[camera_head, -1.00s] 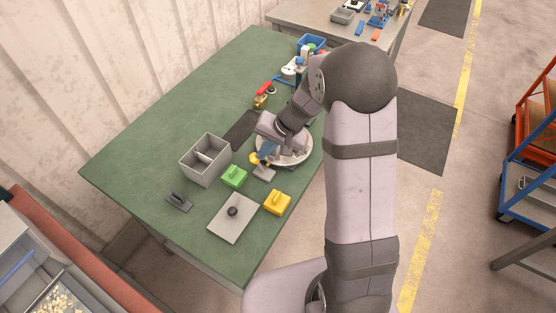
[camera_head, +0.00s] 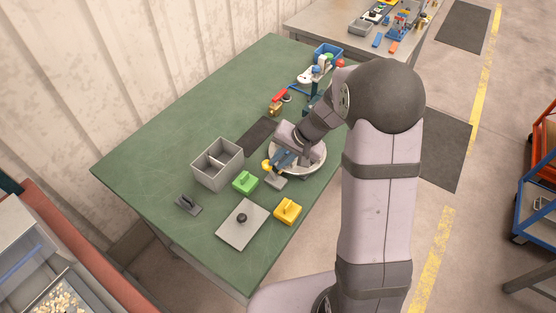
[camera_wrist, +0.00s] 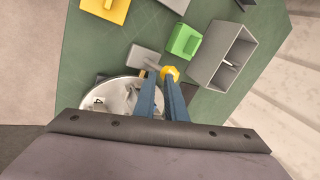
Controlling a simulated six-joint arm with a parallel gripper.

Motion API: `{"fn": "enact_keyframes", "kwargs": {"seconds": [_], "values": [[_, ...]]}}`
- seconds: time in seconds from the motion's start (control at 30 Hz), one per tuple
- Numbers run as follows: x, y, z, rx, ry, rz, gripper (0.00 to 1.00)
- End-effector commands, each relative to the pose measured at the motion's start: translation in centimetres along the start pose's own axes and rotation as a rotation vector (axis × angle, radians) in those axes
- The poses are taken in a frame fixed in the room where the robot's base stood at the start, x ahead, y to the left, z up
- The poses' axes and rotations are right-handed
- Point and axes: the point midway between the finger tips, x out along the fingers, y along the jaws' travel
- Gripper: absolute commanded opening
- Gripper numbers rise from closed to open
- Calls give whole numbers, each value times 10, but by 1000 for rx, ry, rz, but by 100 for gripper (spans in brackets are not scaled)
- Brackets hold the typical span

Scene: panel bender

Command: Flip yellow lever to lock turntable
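The lever's yellow knob (camera_head: 266,165) is at the left edge of the round silver turntable (camera_head: 318,167), by a small grey block (camera_head: 275,182). In the wrist view the yellow knob (camera_wrist: 171,73) is right at the tip of the right finger; whether they touch I cannot tell. My gripper (camera_wrist: 161,78) has two blue fingers with a narrow gap between the tips and nothing clearly held in it. The turntable (camera_wrist: 90,98) carries a plate marked 4 and is partly hidden by my gripper. In the head view my gripper (camera_head: 280,163) is low over the turntable's left side.
A green block (camera_head: 245,182) and a grey divided box (camera_head: 217,164) stand close to the left of the lever. A yellow block (camera_head: 288,211), a grey plate with a black knob (camera_head: 241,225) and a dark grey part (camera_head: 188,205) lie nearer. The table's left side is clear.

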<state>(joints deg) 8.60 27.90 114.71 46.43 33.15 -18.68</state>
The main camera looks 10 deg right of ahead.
Motion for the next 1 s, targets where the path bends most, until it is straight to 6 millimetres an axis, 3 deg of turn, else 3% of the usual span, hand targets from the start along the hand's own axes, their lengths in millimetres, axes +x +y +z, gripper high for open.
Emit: {"fn": "enact_keyframes", "kwargs": {"seconds": [0.03, 0.17, 0.33, 0.7, 1.0], "values": [[4, 10, 7, 2, -18, 13, 0], [-5, 15, 6, 4, -11, 9, 0], [-28, 29, 3, 3, 3, 0, 0], [-88, -6, -8, -4, 6, -4, 0], [-113, -20, -12, -2, 3, -2, 0]]}}
